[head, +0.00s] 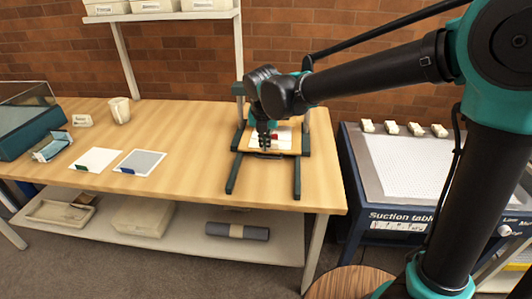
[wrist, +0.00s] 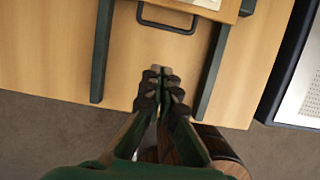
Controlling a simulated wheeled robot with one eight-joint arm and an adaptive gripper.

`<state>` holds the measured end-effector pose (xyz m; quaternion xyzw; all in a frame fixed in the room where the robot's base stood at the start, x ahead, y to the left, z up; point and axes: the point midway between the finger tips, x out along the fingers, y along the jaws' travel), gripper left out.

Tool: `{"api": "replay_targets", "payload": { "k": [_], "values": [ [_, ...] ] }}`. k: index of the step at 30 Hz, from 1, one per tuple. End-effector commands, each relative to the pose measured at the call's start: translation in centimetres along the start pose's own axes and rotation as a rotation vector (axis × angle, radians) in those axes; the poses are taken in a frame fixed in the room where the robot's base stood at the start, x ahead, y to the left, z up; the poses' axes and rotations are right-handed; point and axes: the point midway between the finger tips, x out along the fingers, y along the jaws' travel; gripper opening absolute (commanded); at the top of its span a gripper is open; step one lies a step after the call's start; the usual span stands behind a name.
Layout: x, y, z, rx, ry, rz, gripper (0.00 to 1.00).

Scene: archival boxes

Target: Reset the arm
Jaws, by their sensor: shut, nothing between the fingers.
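My gripper (head: 265,141) is shut and empty, in front of a tray on the right part of the wooden table (head: 190,150). In the wrist view the gripper (wrist: 162,75) points down toward the table's front edge, its fingertips together. My arm reaches in from the right and bends down at the wrist. The tray has a dark handle (wrist: 167,22) at its front, just beyond the fingertips in the wrist view. Two dark green rails (head: 297,178) run forward on either side of it. A white sheet and something red (head: 274,135) lie on the tray, partly hidden by my gripper.
A suction table (head: 400,170) with several small pale blocks stands right of the wooden table. Boxes and a grey roll (head: 237,231) lie on the lower shelf.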

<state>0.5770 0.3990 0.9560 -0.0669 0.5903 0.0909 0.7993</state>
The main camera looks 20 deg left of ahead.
Motion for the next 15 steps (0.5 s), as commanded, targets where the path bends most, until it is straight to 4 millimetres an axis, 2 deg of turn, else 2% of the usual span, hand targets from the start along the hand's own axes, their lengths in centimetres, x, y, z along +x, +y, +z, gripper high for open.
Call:
{"api": "replay_targets", "payload": {
  "k": [4,10,13,15],
  "values": [
    [-1.2,0.0,0.0,0.000,0.000,0.000,0.00],
    [-1.4,-0.7,0.1,0.032,0.000,-0.001,0.00],
    [-0.8,-3.2,0.3,0.168,0.000,-0.004,0.00],
    [-0.2,-6.3,0.4,0.337,0.000,-0.007,0.00]
  ]
}}
